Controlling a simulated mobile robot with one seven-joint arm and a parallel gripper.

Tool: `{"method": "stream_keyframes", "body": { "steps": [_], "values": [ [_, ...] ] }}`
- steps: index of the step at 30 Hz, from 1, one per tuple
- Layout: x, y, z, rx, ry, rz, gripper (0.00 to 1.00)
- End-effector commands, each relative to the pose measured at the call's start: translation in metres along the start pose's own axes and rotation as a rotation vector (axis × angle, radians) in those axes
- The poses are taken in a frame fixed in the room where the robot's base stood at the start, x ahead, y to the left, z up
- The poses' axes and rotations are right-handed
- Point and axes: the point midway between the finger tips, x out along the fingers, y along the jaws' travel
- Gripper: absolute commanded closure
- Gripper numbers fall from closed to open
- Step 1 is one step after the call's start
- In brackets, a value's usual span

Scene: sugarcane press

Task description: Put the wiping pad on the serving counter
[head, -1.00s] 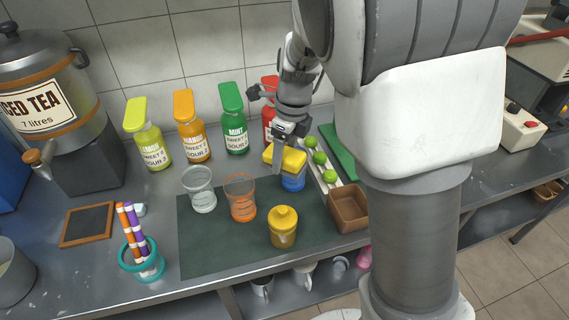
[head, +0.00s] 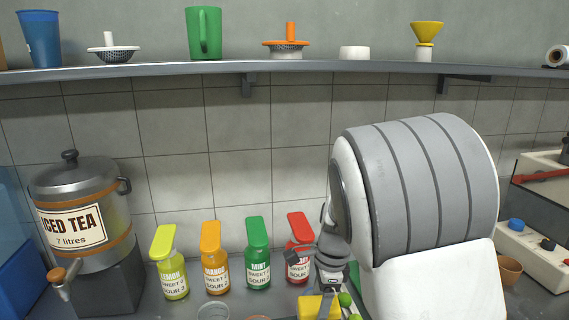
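A yellow block (head: 311,307), which looks like the wiping pad, shows at the bottom edge of the head view, partly cut off. My gripper (head: 325,300) is around it, with a grey finger across its near face, and appears closed on it. Whether the pad touches anything below is out of view. A strip of the grey metal counter (head: 188,309) shows at the bottom left; most of its top is below the frame.
An iced tea dispenser (head: 88,222) stands at left. Lemon (head: 172,275), mango (head: 214,270), mint (head: 258,268) and red (head: 301,262) bottles line the wall, the red one close to my gripper. A shelf (head: 290,70) with cups and strainers runs above.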

Motion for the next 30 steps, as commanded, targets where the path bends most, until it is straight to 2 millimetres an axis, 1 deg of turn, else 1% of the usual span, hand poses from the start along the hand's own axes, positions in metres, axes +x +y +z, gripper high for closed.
{"method": "stream_keyframes", "body": {
  "steps": [17,30],
  "values": [
    [0.026,0.005,-0.032,-0.656,0.001,0.081,0.94],
    [0.047,0.013,-0.057,-1.183,0.001,0.144,0.94]
  ]
}}
